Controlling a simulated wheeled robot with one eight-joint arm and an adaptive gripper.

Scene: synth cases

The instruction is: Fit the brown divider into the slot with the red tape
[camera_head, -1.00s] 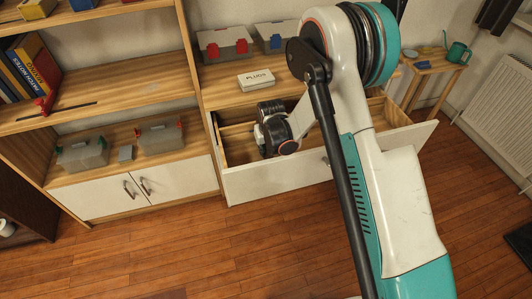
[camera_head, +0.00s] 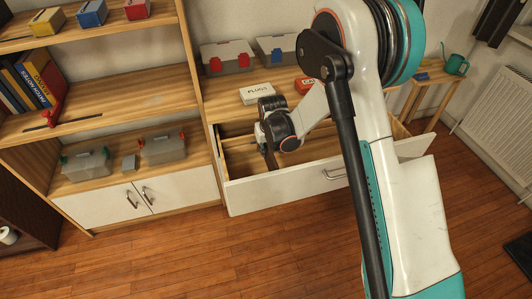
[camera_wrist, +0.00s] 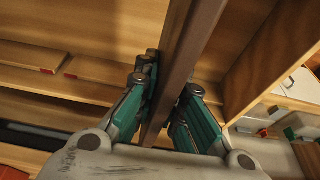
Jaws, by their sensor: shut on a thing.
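My gripper (camera_wrist: 168,100) is shut on the brown divider (camera_wrist: 185,55), a long dark board that runs up between the fingers in the wrist view. In the head view my gripper (camera_head: 268,122) is over the left part of the open drawer (camera_head: 285,190), and the divider (camera_head: 270,158) hangs below it, tilted. Small red tape marks (camera_wrist: 70,76) show at the ends of light wooden strips inside the drawer, left of the divider in the wrist view. The divider appears apart from these marks. Its lower end and any slot directly beneath are hard to see.
A white box marked PLUGS (camera_head: 257,93) and an orange box (camera_head: 305,85) stand on the shelf above the drawer. Clear bins with red (camera_head: 228,57) and blue clips are behind. The drawer's white front and side walls bound the space around my gripper.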

